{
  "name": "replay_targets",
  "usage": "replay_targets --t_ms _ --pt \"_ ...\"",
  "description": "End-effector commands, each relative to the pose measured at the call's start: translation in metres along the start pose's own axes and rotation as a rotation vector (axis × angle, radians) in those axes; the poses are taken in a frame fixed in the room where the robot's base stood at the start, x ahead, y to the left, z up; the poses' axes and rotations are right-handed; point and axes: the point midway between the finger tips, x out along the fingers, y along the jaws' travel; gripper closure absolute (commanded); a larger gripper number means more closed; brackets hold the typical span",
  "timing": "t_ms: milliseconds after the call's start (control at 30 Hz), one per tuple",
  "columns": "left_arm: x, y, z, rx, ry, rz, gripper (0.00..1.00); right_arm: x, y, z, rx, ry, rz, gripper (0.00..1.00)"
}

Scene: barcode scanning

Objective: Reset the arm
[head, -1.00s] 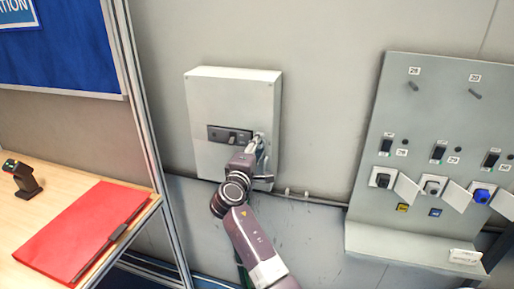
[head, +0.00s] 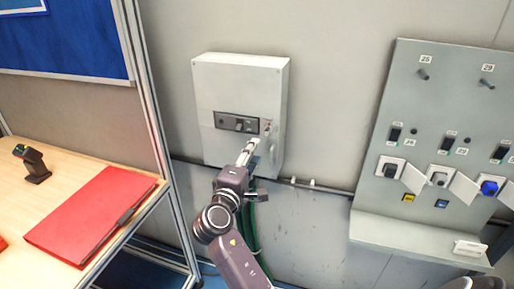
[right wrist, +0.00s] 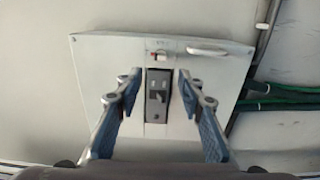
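My right gripper (head: 248,150) is in front of the lower right part of a grey wall-mounted box (head: 222,83) in the head view. In the right wrist view the two fingers of this gripper (right wrist: 157,84) are spread apart with nothing between them. The box (right wrist: 105,55) lies beyond the fingertips there. Its dark switch panel (right wrist: 158,108) shows through the gap between the fingers; the same panel (head: 226,121) shows above the gripper in the head view. My left gripper is in neither view.
A wooden table (head: 60,170) at left holds a red folder (head: 92,213) and a small dark scanner-like device (head: 35,165). A grey panel (head: 440,100) with switches and sockets stands at right. Green cables (right wrist: 285,100) run beside the box. Bare wall separates box and panel.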

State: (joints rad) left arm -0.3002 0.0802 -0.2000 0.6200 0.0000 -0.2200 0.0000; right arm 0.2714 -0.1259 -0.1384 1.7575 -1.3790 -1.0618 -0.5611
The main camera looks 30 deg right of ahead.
Motion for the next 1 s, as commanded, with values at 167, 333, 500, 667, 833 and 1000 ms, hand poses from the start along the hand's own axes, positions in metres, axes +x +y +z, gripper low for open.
replay_targets --t_ms 167,333,500,667,833,1000 --pt "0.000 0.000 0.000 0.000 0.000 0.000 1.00 -0.003 0.000 0.000 0.000 0.000 0.000 0.65" --pt "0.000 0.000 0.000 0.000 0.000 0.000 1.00 -0.003 0.000 0.000 0.000 0.000 -0.001 0.65" --pt "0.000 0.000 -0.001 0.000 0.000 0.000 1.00 -0.003 0.000 0.000 0.000 0.000 0.000 0.65" --pt "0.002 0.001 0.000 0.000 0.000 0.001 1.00 -0.003 -0.021 -0.007 -0.008 0.027 -0.028 0.65" --pt "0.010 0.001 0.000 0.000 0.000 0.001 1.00 -0.010 -0.115 -0.034 -0.033 0.140 -0.161 0.65" --pt "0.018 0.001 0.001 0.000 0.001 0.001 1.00 -0.037 -0.244 -0.049 -0.032 0.257 -0.366 0.65"
